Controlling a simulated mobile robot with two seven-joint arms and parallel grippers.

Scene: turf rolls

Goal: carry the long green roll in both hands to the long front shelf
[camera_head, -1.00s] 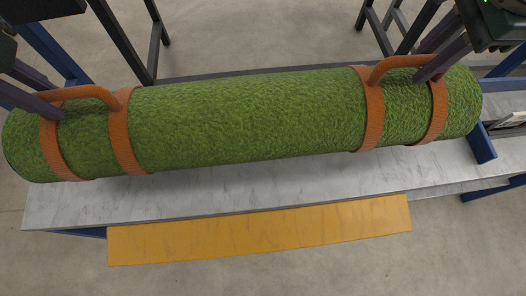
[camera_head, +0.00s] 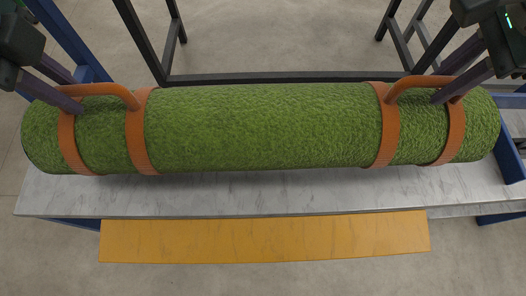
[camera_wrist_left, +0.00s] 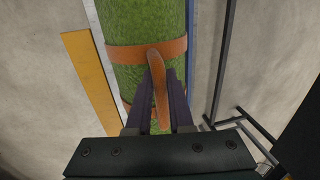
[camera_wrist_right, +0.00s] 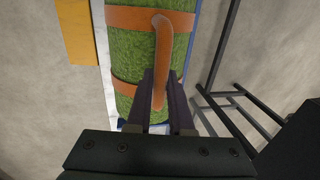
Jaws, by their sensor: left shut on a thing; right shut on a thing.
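The long green roll (camera_head: 260,125) lies level across the head view, with two pairs of orange straps, each pair joined by an orange handle. My left gripper (camera_head: 78,104) is shut on the left handle (camera_head: 105,91); that handle also shows between the fingers in the left wrist view (camera_wrist_left: 158,85). My right gripper (camera_head: 440,97) is shut on the right handle (camera_head: 415,82), seen between the fingers in the right wrist view (camera_wrist_right: 161,60). The roll is over a long pale grey marbled shelf (camera_head: 270,200). I cannot tell whether its underside touches the shelf.
A yellow-orange strip (camera_head: 265,238) runs along the near side of the shelf, lower in the picture. Blue posts (camera_head: 75,45) stand at the left and right ends. Dark metal frames (camera_head: 280,77) stand beyond the roll. Bare concrete floor shows around.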

